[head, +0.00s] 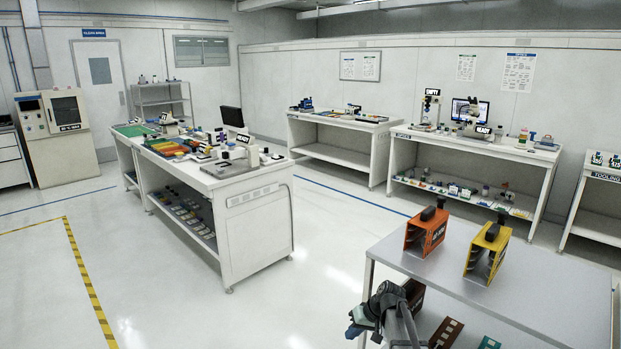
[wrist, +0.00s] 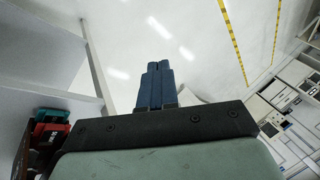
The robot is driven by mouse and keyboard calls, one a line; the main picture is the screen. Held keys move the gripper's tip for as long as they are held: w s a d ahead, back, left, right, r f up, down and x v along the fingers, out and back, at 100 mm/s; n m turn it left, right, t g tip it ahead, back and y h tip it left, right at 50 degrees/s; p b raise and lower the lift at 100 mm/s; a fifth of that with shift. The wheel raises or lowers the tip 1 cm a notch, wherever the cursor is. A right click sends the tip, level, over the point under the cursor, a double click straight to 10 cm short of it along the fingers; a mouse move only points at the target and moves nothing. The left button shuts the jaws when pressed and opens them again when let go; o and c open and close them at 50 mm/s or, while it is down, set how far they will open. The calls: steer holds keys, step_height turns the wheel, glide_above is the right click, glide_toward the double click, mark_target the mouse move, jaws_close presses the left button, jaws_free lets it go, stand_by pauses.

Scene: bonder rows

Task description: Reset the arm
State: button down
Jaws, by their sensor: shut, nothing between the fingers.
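My gripper (wrist: 153,68) shows in the wrist view with its two dark blue fingers pressed together and nothing between them. Beyond the fingertips is pale, shiny floor. In the head view my arm is folded at the bottom, beside the left front corner of the grey table (head: 393,251). My gripper (head: 353,331) there is small and dark, low at the left of the arm, clear of the table top.
An orange holder (head: 425,232) and a yellow holder (head: 487,254) stand on the grey table. A brown slotted piece (head: 445,333) shows lower, near my arm. White benches (head: 257,236) with equipment stand farther back. The floor left of my arm is open, with a yellow-black line (head: 90,285).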

steer(key=s+d+f+m+g+h, duration=0.1)
steer(key=s+f+m+g+h, duration=0.2)
steer(key=s+f, duration=1.95)
steer(key=s+d+f+g+h, duration=0.1)
steer(key=s+f, duration=0.3)
steer(key=s, duration=0.9)
steer(key=s+d+f+n+g+h, duration=0.1)
steer(key=s+f+g, duration=0.3)
steer(key=s, duration=1)
steer(key=shift+s+d+f+h, duration=0.15)
steer(key=shift+d+h, duration=0.15)
steer(key=shift+d, duration=0.15)
steer(key=c, duration=1.8)
jaws_free()
steer(key=shift+c, duration=0.2)
